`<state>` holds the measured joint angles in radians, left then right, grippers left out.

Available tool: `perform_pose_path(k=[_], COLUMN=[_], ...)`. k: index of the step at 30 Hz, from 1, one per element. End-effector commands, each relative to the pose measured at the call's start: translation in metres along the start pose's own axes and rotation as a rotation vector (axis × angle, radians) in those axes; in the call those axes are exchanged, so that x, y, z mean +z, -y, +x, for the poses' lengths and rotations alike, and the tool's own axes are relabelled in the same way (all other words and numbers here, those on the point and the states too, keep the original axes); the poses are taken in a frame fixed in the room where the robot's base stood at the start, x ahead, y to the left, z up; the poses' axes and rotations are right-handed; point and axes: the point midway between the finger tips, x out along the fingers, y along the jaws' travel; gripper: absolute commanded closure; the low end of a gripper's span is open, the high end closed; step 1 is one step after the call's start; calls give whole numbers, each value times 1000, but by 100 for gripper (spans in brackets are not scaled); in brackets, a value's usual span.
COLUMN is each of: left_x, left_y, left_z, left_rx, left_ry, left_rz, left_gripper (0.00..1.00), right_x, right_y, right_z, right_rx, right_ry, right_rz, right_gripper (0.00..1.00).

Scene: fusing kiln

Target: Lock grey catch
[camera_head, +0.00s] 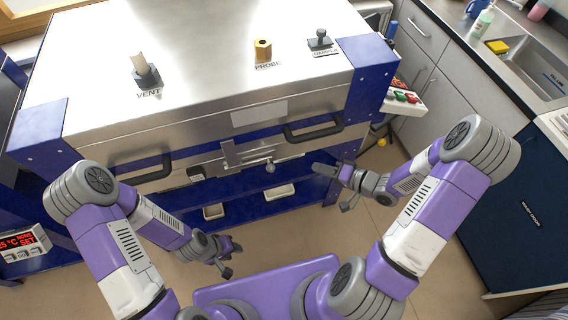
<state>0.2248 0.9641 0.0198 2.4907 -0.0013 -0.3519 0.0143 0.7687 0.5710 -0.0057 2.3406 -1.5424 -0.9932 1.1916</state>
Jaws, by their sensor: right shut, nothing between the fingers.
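The grey catch (248,153) is a metal slide on the kiln's front, between the two black lid handles. A small round grey knob (270,168) sticks out at its lower right. My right gripper (323,169) is shut and empty, a little right of the knob and apart from it, with its fingers pointing left. My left gripper (236,246) hangs low in front of the kiln, away from the catch; its fingers are too small to tell open from shut. The catch's exact engagement is too small to make out.
The steel kiln lid (200,60) carries a vent plug (146,72), a brass probe fitting (263,50) and a black damper knob (320,40). Black handles (313,130) and (140,169) jut from the front. Pale trays (279,192) sit below. A sink counter stands right.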

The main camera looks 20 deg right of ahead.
Motion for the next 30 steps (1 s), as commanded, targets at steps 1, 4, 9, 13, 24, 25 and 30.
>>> perform_pose_path(k=[1, 4, 9, 13, 24, 25, 30], left_x=[0, 0, 0, 0, -1, -1, -1], left_y=[0, 0, 0, 0, 8, 8, 12], left_z=[0, 0, 0, 1, 20, 22, 31], left_rx=[0, 0, 0, 0, 0, 0, 0], left_ry=[0, 0, 0, 0, 0, 0, 0], left_rz=[0, 0, 0, 0, 0, 0, 0], left_gripper=[62, 62, 62, 62, 62, 62, 62], right_x=[0, 0, 0, 0, 3, 2, 4], right_y=[1, 2, 2, 1, 0, 0, 1], right_z=[-2, -3, -2, 1, 64, 71, 104], right_rx=[-6, -10, -9, -9, -12, -12, -11], right_ry=[2, 6, 6, 7, 10, 10, 10], right_rz=[2, 3, 3, 3, 1, 1, 2], right_gripper=[100, 100, 100, 100, 100, 100, 100])
